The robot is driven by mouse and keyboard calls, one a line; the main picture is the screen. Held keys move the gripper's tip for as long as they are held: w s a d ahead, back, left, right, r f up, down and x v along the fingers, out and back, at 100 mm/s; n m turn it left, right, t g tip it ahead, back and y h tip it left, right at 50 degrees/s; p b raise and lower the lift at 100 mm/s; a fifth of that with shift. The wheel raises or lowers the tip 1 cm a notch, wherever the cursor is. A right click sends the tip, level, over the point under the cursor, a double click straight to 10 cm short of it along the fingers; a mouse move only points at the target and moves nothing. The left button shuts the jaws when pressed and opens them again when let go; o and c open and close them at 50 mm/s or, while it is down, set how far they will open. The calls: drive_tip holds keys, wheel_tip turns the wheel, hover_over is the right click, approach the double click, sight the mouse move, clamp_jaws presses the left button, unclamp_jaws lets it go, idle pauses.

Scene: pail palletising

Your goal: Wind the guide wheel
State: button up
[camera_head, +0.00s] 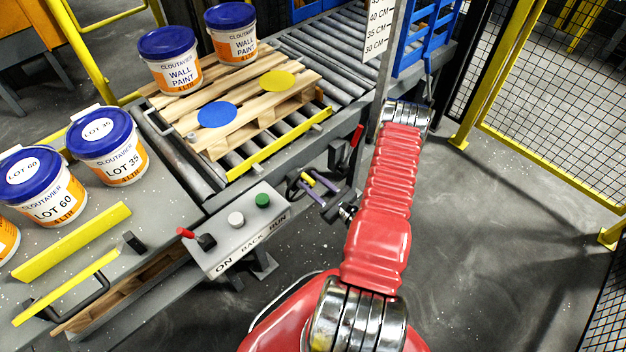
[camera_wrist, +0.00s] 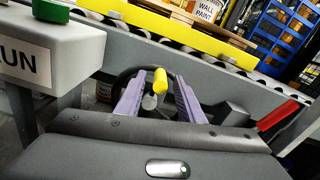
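The guide wheel (camera_head: 293,190) is a dark handwheel below the conveyor's near side, with a yellow knob (camera_head: 308,179). In the wrist view the wheel's rim (camera_wrist: 128,74) shows partly behind my fingers, and the yellow knob (camera_wrist: 160,80) stands out towards me. My gripper (camera_head: 318,188) has purple fingers and is at the wheel. In the wrist view my gripper (camera_wrist: 158,88) is open, with one finger on each side of the knob and gaps visible. A height scale (camera_head: 379,25) shows marks from 30 to 40 CM; its upper part is cut off.
A control box (camera_head: 235,228) with a red lever and white and green buttons stands left of the wheel. A red-handled lever (camera_head: 356,136) is just right of it. A pallet (camera_head: 222,141) with two paint pails sits on the rollers behind a yellow guide bar (camera_head: 280,143).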

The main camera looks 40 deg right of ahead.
drive_tip(key=shift+w, duration=0.6)
drive_tip(key=shift+c, duration=0.4)
clamp_jaws()
